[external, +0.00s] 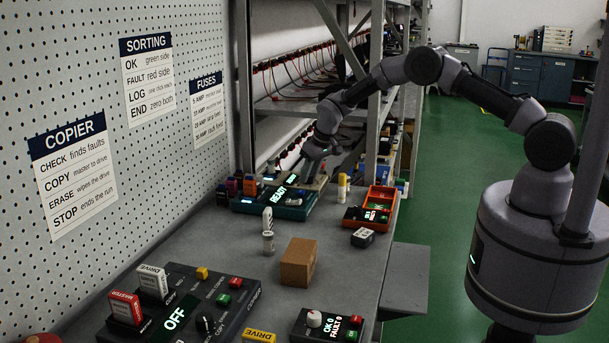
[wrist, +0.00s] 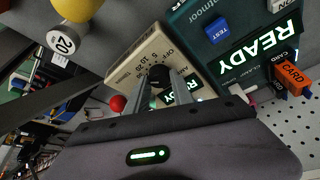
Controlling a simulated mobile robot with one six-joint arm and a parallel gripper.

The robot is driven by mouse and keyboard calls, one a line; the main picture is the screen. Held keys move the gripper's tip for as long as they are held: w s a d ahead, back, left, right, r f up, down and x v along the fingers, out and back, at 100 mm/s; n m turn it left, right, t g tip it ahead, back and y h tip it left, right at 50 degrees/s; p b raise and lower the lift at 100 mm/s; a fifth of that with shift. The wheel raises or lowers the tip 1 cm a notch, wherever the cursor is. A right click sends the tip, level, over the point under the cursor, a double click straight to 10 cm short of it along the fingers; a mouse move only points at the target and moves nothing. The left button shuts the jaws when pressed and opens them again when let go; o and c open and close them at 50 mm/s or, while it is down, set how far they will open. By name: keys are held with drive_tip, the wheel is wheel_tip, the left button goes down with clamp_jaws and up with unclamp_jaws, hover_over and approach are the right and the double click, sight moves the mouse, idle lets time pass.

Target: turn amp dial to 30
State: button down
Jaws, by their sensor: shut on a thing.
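The amp dial (wrist: 159,75) is a small dark knob on a beige box (wrist: 147,52) in the wrist view. Printed marks around it include OFF and several numbers; the pointer direction cannot be made out. My gripper (wrist: 163,80) has its two fingers on either side of the knob and is shut on it. A small lit green display (wrist: 190,88) on the box is partly hidden by a finger. In the external view my gripper (external: 318,155) reaches down at the far end of the bench, and the dial is hidden there.
A teal unit (external: 262,203) showing READY stands right beside the beige box. An orange tray unit (external: 362,217), a yellow-topped cylinder (external: 342,187) and a brown block (external: 298,262) stand nearer on the bench. Rack posts (external: 374,130) rise close to my arm.

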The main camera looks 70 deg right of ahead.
drive_tip(key=shift+n+t+y, duration=0.3)
drive_tip(key=shift+n+y, duration=0.1)
drive_tip(key=shift+n, duration=0.8)
drive_tip(key=c, duration=1.1)
unclamp_jaws()
drive_tip(key=shift+r, duration=0.15)
drive_tip(key=p+v, duration=0.3)
drive_tip(key=v, duration=1.4)
drive_tip(key=shift+d+r, duration=0.1)
drive_tip(key=shift+r, duration=0.05)
